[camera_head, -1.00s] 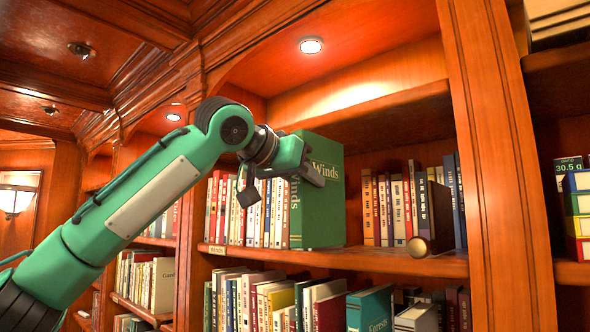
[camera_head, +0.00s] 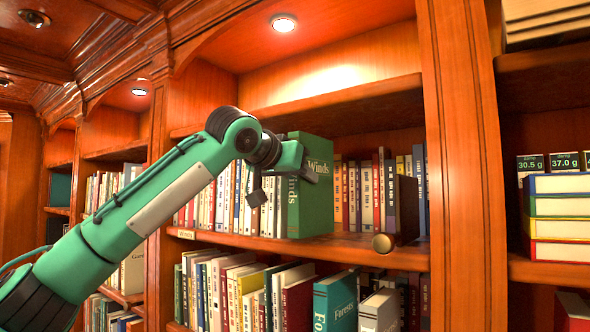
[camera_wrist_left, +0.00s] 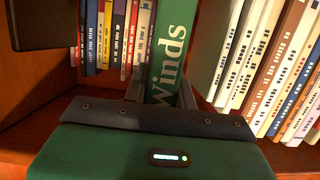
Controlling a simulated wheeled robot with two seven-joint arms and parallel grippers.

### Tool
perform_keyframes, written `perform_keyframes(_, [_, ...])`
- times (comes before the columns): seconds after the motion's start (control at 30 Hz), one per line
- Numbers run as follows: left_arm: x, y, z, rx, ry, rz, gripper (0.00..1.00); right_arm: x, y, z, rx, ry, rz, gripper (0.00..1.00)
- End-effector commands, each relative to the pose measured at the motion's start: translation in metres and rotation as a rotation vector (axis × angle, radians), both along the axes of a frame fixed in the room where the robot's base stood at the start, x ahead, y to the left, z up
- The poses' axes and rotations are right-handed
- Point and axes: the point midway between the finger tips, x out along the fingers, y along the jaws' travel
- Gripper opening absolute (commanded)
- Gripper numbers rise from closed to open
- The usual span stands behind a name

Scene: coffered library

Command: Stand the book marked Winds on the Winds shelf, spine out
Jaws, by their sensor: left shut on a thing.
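The green book marked Winds (camera_head: 312,205) is upright at the front of the shelf with the Winds label (camera_head: 186,234). Its lettered spine faces out and also shows in the left wrist view (camera_wrist_left: 171,45). My left gripper (camera_head: 312,166) is shut on the book from the spine side, and its fingers flank the spine in the left wrist view (camera_wrist_left: 160,95). The book is between a row of pale books (camera_head: 225,200) at left and coloured books (camera_head: 365,190) at right. I cannot tell whether its base touches the shelf board. My right gripper is not in view.
A wooden upright (camera_head: 463,170) bounds the bay at right. The lower shelf holds more books, including a teal Forests book (camera_head: 335,300). Space above the rows is clear.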

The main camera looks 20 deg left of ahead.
Motion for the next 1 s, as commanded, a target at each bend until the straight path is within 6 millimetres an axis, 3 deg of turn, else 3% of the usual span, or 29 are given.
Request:
perform_keyframes(0.4, [0.0016, -0.0006, 0.0018, -0.002, -0.004, -0.001, 0.0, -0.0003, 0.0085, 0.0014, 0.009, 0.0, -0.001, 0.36])
perform_keyframes(1.0, [0.0013, -0.0007, -0.0076, -0.003, -0.003, -0.001, 0.0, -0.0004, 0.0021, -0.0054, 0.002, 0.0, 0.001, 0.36])
